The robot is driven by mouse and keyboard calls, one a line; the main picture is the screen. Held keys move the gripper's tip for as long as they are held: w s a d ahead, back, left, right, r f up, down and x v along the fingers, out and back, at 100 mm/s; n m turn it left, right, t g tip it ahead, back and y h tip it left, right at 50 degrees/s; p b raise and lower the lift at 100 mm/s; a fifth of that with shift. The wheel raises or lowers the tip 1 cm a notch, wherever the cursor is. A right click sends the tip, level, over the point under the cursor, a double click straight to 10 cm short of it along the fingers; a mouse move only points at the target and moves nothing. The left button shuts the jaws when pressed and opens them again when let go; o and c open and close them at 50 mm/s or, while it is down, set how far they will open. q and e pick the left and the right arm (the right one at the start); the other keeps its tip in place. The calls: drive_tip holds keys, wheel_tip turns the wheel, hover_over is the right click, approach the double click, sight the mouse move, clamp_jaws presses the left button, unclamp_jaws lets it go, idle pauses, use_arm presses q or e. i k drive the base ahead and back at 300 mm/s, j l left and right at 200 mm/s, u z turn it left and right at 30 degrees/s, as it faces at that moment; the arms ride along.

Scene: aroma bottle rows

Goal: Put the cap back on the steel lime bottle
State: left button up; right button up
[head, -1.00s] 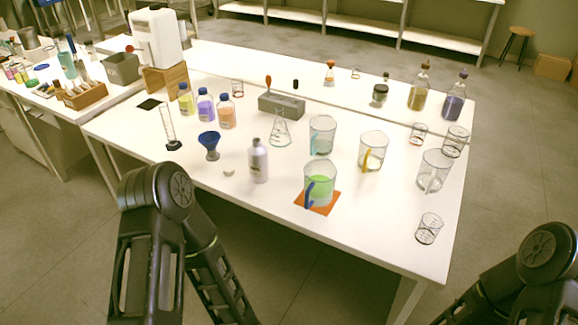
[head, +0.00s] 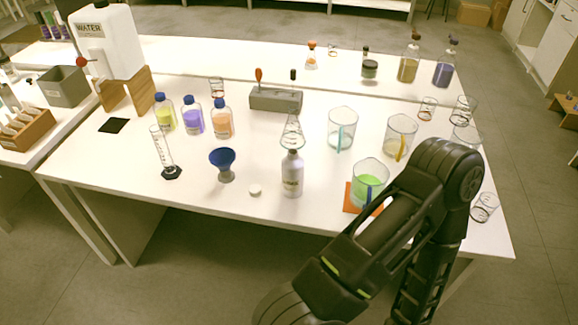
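The steel lime bottle (head: 292,178) stands upright near the front edge of the table in the head view. It is a silvery bottle with a narrow neck and a label too small to read fully. A small white cap (head: 254,190) lies on the table just left of it, apart from the bottle. Neither gripper shows in the head view. One of my arms reaches in from the bottom and bends in front of the table's right part; its gripper end is out of frame.
A blue funnel-shaped vessel (head: 223,162) stands left of the cap. A conical flask (head: 292,133) stands close behind the bottle. A beaker of green liquid (head: 368,180) sits on an orange mat (head: 349,204) to the right, partly behind my arm. The table front around the cap is clear.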

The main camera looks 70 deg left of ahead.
sight(293, 164)
drive_tip(key=k+j+z, duration=0.15)
drive_tip(key=k+j, duration=0.25)
drive_tip(key=k+j+z, duration=0.1)
drive_tip(key=k+j, duration=0.3)
drive_tip(key=k+j+z, duration=0.15)
drive_tip(key=k+j, duration=0.15)
drive_tip(key=k, duration=0.2)
drive_tip(key=k+j+z, duration=0.15)
drive_tip(key=k+j, duration=0.15)
drive_tip(key=k, duration=0.15)
